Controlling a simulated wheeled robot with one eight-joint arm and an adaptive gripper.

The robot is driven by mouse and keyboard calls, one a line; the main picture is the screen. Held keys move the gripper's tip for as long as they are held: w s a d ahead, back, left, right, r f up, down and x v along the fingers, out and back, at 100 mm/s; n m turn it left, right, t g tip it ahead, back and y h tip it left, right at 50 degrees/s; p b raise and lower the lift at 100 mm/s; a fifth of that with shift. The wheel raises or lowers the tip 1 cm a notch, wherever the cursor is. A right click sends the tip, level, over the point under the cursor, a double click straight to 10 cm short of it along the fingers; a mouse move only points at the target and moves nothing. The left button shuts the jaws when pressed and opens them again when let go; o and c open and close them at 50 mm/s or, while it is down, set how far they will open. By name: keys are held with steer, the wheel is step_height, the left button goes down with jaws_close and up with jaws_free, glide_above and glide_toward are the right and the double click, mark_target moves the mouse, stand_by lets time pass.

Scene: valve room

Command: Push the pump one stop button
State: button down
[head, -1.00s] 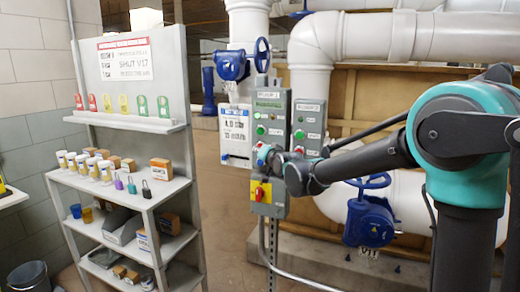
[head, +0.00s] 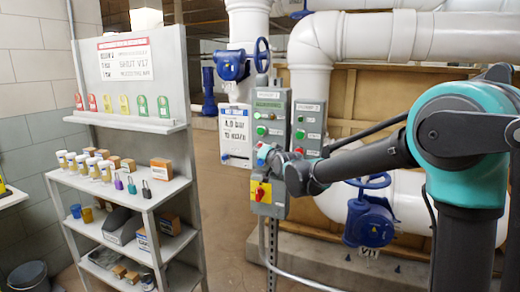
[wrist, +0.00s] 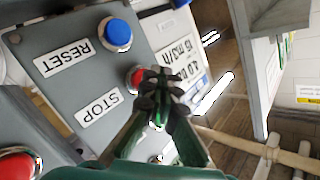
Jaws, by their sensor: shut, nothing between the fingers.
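The grey pump control panel (head: 270,105) stands on a post in the head view, left of my forearm. In the wrist view the red stop button (wrist: 135,77) sits beside the STOP label (wrist: 100,108). My gripper (wrist: 161,90) is shut and empty, with its fingertips over the right part of the red button. I cannot tell whether they touch it or whether the button is pressed. In the head view my gripper (head: 270,156) is at the panel's front and covers part of it. The label at the panel's top is too small to read.
A blue reset button (wrist: 117,34) is close by the stop button. A second grey panel (head: 308,118) stands right beside the first. A yellow and red switch (head: 261,191) sits lower down. White pipes (head: 370,38) and a blue valve (head: 367,215) are behind; a shelf (head: 120,186) stands left.

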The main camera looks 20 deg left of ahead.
steer(key=shift+w, duration=0.1)
steer(key=shift+w, duration=0.35)
steer(key=shift+w, duration=0.45)
stand_by(0.6)
steer(key=shift+s, duration=0.9)
steer(key=s, duration=0.5)
steer(key=shift+a, duration=0.2)
stand_by(0.8)
